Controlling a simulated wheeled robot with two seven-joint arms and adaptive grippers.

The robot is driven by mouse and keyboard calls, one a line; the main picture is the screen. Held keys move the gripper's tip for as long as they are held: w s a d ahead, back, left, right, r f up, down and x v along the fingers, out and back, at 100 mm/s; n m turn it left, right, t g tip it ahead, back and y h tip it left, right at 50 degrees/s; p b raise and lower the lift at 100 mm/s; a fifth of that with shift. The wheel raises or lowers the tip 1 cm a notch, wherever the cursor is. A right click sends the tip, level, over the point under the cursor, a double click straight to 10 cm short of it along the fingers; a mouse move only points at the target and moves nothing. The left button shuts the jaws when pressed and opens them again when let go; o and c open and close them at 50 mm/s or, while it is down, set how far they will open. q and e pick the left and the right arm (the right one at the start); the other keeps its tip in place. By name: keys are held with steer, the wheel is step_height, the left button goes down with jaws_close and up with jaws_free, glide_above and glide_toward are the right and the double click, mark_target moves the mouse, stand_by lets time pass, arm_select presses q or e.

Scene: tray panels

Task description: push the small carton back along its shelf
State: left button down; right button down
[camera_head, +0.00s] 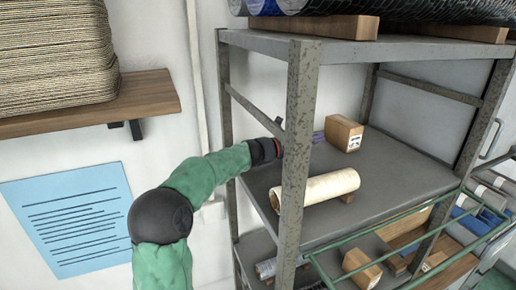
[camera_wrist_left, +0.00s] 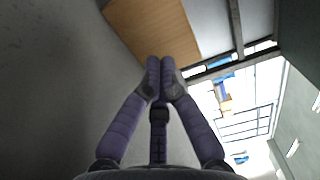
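The small carton (camera_head: 343,133) stands upright on the middle shelf (camera_head: 390,165) of a grey metal rack, with a white label on one face. My left gripper (camera_head: 320,137) reaches in past the rack's front post, its purple fingertips right by the carton's left side. In the left wrist view the fingers (camera_wrist_left: 160,63) are together with nothing between them, and the brown carton (camera_wrist_left: 150,30) fills the space just past their tips. I cannot tell whether they touch it. Part of the gripper is hidden behind the post. My right gripper is not in view.
A cream roll (camera_head: 315,188) lies on the same shelf in front of the carton. The rack post (camera_head: 296,140) stands close beside my left forearm. Another carton (camera_head: 360,268) sits on the shelf below. Bare shelf lies to the right of the small carton.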

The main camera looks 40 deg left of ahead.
arm_select(q)
steer(key=b+v, duration=0.1)
steer(key=v, duration=0.4)
steer(key=shift+a+r, duration=0.1)
steer(key=shift+a, duration=0.05)
steer(key=shift+f+b+v, duration=0.25)
steer(key=shift+b+v, duration=0.3)
steer(key=shift+v, duration=0.6)
steer(key=b+v, duration=0.1)
steer(key=v, duration=0.8)
steer(key=shift+s+r+b, duration=0.15)
steer(key=shift+s+b, duration=0.15)
steer(key=shift+s+a, duration=0.2)
steer(key=shift+s, duration=0.15)
steer(key=shift+v, duration=1.1)
steer(key=shift+w+d+r, duration=0.1)
steer(key=shift+w, duration=0.1)
